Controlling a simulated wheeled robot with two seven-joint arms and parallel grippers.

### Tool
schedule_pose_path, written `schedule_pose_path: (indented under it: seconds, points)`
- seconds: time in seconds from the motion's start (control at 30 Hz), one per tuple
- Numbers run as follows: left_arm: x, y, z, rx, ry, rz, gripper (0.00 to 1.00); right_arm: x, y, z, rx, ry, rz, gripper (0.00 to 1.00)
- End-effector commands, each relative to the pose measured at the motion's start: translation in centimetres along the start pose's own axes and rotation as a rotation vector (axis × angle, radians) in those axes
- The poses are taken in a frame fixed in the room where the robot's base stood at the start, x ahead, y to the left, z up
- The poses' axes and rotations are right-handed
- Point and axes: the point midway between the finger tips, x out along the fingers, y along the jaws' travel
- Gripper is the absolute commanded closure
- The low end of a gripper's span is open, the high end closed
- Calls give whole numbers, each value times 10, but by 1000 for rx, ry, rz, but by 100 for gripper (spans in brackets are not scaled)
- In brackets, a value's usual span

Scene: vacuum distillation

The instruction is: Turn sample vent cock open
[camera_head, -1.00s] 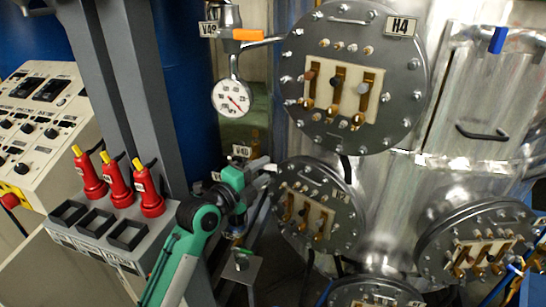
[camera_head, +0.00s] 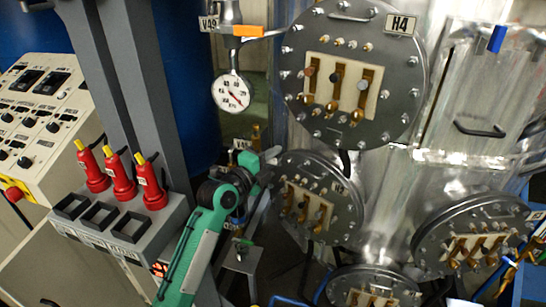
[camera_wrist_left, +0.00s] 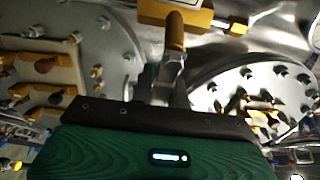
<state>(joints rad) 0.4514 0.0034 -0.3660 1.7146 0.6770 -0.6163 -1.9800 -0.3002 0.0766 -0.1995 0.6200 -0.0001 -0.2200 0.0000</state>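The sample vent cock is not clearly identifiable. A brass fitting (camera_head: 256,134) shows beside a small, partly hidden label left of the metal vessel. In the left wrist view, a brass valve-like body (camera_wrist_left: 195,16) has a rounded brass stem pointing down towards my gripper. My left gripper (camera_head: 270,156) is just below and right of the brass fitting in the head view. In the wrist view its grey fingers (camera_wrist_left: 168,80) reach up to the lower end of the brass stem; I cannot tell whether they touch or grip it. My right gripper is out of view.
Round bolted flanges, one labelled H4 (camera_head: 400,25), cover the vessel close to the right of my gripper. A pressure gauge (camera_head: 231,93) and an orange-handled valve (camera_head: 248,31) are above. Red-bodied tools (camera_head: 122,177) stand in a grey holder at the left.

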Motion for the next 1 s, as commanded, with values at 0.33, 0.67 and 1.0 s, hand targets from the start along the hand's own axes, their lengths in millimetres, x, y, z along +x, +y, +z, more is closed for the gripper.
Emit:
schedule_pose_path:
  seconds: [0.33,0.67,1.0]
  points:
    - [0,1,0,-33,0,-12,100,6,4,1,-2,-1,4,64]
    - [-1,-9,2,-223,1,-92,100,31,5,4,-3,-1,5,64]
    - [-3,-29,8,-520,1,-215,100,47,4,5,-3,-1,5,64]
